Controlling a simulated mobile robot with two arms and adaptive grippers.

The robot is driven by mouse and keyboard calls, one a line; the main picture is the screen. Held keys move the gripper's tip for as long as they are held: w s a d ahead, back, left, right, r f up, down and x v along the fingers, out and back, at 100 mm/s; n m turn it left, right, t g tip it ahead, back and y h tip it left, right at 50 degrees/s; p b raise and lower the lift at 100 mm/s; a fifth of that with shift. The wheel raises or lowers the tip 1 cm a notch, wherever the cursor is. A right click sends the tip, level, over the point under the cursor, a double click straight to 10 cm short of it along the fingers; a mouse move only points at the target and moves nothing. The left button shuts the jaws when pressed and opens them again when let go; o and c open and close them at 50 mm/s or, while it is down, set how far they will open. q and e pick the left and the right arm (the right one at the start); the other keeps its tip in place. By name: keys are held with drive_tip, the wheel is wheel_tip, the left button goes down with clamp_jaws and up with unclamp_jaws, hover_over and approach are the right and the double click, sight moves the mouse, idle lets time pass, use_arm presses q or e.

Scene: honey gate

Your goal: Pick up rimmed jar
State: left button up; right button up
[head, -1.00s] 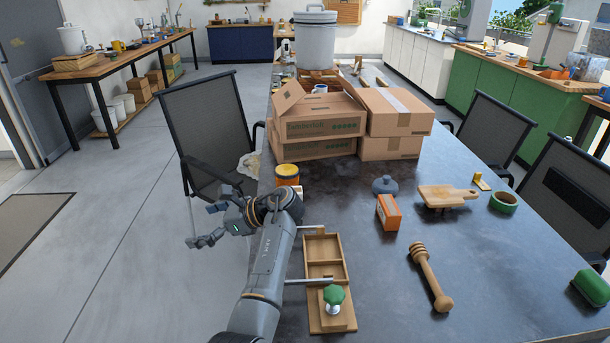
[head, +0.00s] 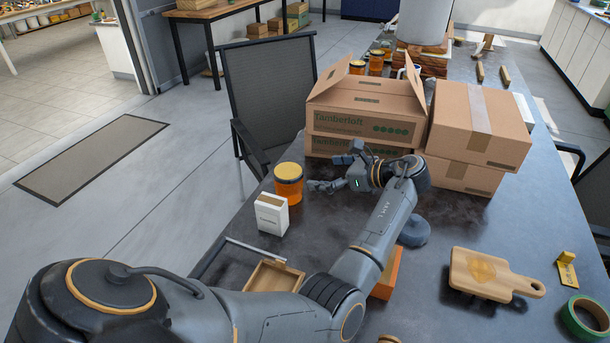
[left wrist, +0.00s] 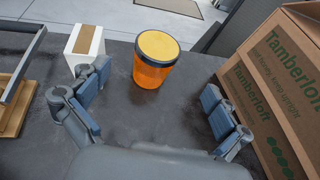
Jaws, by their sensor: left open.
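An amber jar (head: 288,185) with a yellow lid and a dark rim stands upright near the table's left edge. It also shows in the left wrist view (left wrist: 153,70), ahead of and between the spread fingers. My left gripper (head: 333,171) is open and empty, just right of the jar in the head view, its fingers pointing toward it. In the left wrist view the gripper (left wrist: 155,103) has clear table between its fingers, and the jar is apart from them. My right gripper is not in view.
A white box (head: 271,215) stands close beside the jar. Cardboard boxes (head: 365,115) rise close behind the gripper. A blue-grey lidded thing (head: 414,231), a cutting board (head: 482,273) and a wooden tray (head: 273,279) are nearby. Several similar amber jars (head: 376,63) stand behind the boxes.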

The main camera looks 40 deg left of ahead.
sight(294, 173)
use_arm(q)
drive_tip(key=x, duration=0.7)
drive_tip(key=shift+s, duration=0.2)
drive_tip(key=shift+a+f, duration=0.2)
drive_tip(key=shift+a, duration=0.1)
drive_tip(key=x, duration=0.4)
drive_tip(key=shift+f, duration=0.4)
drive_tip(key=shift+a+f, duration=0.15)
drive_tip(key=shift+a, duration=0.15)
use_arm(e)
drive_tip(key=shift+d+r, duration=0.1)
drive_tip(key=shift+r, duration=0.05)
use_arm(q)
drive_tip(key=shift+c, duration=0.4)
drive_tip(key=c, duration=1.5)
drive_tip(key=shift+c, duration=1.1)
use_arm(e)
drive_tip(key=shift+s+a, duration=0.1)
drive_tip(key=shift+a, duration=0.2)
